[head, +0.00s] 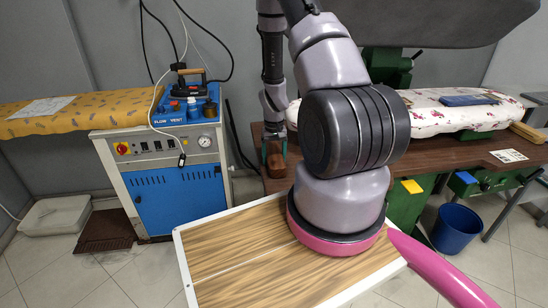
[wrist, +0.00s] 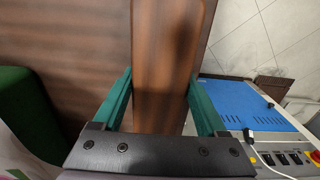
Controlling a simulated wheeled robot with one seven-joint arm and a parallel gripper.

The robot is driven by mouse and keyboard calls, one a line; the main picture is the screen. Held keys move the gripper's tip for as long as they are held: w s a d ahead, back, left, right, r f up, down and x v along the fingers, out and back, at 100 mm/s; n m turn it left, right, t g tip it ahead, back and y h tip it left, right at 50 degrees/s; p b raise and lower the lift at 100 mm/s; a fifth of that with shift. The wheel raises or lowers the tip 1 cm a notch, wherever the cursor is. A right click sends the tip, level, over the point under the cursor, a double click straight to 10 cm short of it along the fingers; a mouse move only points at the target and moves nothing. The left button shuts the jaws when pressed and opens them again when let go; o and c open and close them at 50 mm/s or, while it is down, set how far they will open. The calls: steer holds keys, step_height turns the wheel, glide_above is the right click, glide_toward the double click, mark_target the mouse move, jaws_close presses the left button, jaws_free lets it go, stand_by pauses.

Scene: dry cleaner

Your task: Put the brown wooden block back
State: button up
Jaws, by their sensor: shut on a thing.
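The brown wooden block (wrist: 166,50) is between the two green fingers of my gripper (wrist: 160,92) in the wrist view. The fingers press on its long sides, and its lower part is hidden by the gripper body. In the head view my gripper (head: 274,146) points down at the left end of the brown table (head: 470,154), with the block (head: 277,166) under it. The block is over or on the table's left front corner; I cannot tell whether it touches the top.
An ironing board with floral cover (head: 440,112) stands on the table, with a dark blue folded cloth (head: 468,100) on it. A blue and white steam unit (head: 170,160) is left of my gripper. A wood-topped table (head: 225,250) is in front. A blue bucket (head: 456,230) stands on the floor.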

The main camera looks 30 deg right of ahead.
steer(key=o, duration=1.1)
step_height(320, 180, up, 12)
steer(key=r, duration=0.1)
step_height(320, 180, up, 12)
steer(key=t, duration=0.2)
glide_above(274, 154)
steer(key=a, duration=0.4)
steer(key=s+a+r+t+y, duration=0.1)
steer(key=s+a+r, duration=0.1)
steer(key=r, duration=0.4)
steer(key=s+a+r+t, duration=0.1)
steer(key=s+a+r, duration=0.1)
steer(key=r, duration=0.3)
steer(key=s+a+r+t, duration=0.1)
steer(key=s+r, duration=0.3)
steer(key=s, duration=0.1)
steer(key=s+a+r+t, duration=0.1)
steer(key=s+a+r, duration=0.1)
steer(key=s+r, duration=0.3)
steer(key=s+a+r+m+t+y, duration=0.1)
steer(key=s+a+r, duration=0.1)
steer(key=s+r, duration=0.2)
steer(key=shift+s+a+r, duration=0.15)
steer(key=shift+s, duration=0.7)
